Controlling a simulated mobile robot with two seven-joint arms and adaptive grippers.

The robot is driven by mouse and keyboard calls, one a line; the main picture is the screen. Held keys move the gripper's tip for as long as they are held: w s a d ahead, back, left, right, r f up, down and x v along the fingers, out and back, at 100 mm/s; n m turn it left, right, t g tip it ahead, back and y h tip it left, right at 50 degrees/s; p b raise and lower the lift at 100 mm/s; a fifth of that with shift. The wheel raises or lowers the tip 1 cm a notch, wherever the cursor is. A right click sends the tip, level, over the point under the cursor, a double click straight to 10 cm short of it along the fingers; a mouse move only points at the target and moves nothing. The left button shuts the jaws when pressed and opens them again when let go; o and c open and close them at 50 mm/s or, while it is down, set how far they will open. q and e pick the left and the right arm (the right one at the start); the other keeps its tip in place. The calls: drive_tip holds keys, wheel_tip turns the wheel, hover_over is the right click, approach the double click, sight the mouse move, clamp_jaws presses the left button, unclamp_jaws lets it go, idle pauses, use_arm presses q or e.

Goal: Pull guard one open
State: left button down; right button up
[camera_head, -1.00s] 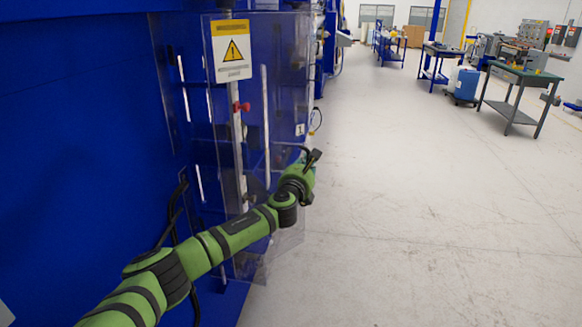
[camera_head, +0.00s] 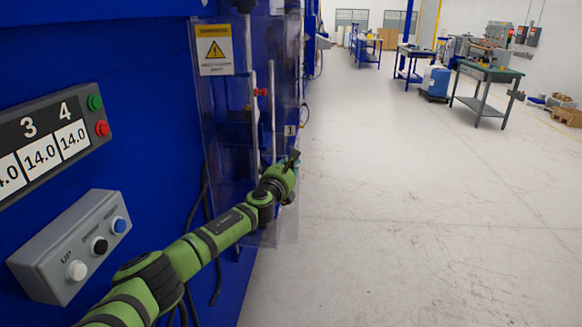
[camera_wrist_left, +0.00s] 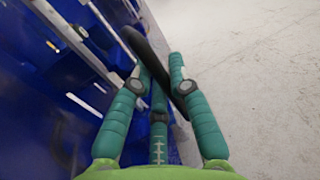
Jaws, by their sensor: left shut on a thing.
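Guard one is a clear panel marked with a small "1" label (camera_head: 290,130) on the blue machine, in the head view. A warning sign (camera_head: 214,50) hangs at its upper left. My left gripper (camera_head: 294,163) is at the guard's right edge, below the label. In the left wrist view, the left gripper (camera_wrist_left: 157,68) is shut with its teal fingers around a dark bar-shaped handle (camera_wrist_left: 150,47). The handle's mounting is partly hidden by the fingers. How far the guard stands open I cannot tell. My right gripper is not in view.
A control panel (camera_head: 46,140) with number displays and a grey button box (camera_head: 70,245) are on the blue wall at left. Open concrete floor (camera_head: 400,220) lies to the right. A green-topped table (camera_head: 490,70) and a blue cart (camera_head: 436,82) stand farther back.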

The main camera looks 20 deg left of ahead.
use_arm(q)
drive_tip(key=shift+s, duration=0.25)
drive_tip(key=shift+w, duration=0.1)
drive_tip(key=c, duration=1.4)
unclamp_jaws()
